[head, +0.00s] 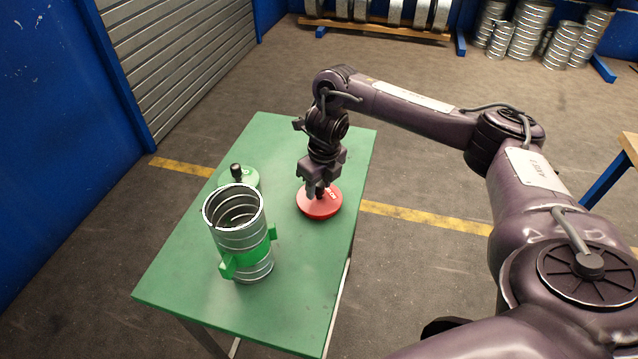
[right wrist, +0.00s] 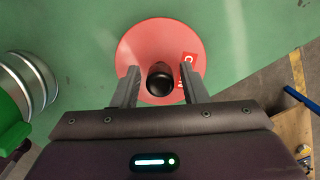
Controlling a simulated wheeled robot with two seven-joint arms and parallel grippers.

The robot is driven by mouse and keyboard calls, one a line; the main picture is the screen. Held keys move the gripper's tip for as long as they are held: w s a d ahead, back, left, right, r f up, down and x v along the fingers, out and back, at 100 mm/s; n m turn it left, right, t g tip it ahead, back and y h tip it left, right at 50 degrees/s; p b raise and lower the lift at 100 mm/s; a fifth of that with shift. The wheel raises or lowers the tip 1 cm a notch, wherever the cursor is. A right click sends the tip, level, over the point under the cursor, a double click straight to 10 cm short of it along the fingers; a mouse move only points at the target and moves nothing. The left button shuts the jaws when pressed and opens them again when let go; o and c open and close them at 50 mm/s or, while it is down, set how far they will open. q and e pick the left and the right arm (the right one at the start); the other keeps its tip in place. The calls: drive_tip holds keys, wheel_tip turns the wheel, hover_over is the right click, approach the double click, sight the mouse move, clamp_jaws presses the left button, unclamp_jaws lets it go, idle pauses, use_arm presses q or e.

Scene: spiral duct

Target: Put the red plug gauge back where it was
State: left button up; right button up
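The red plug gauge (head: 319,207), a round red disc with a black knob, lies on the green table (head: 290,295) to the right of the duct. My right gripper (head: 318,191) points down over it. In the right wrist view the fingers are open on both sides of the black knob (right wrist: 160,77), with a gap on each side, above the red disc (right wrist: 140,40). A green plug gauge (head: 243,178) with a black knob stands behind the duct, partly hidden by it. My left gripper is not in view.
A spiral duct (head: 238,222) with a green band and tabs stands upright on the table's left part. The table's front right and far end are clear. A blue wall stands at left, and duct pieces (head: 527,30) stand far off at the back right.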

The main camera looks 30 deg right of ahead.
drive_tip(key=shift+o, duration=0.4)
drive_tip(key=shift+r, duration=0.1)
drive_tip(key=shift+r, duration=0.35)
wheel_tip(320, 180, up, 11)
drive_tip(key=s+p, duration=0.1)
drive_tip(key=p, duration=0.3)
drive_tip(key=shift+s+d+r+p, duration=0.15)
drive_tip(key=shift+s+r+p, duration=0.05)
drive_tip(key=shift+p, duration=0.15)
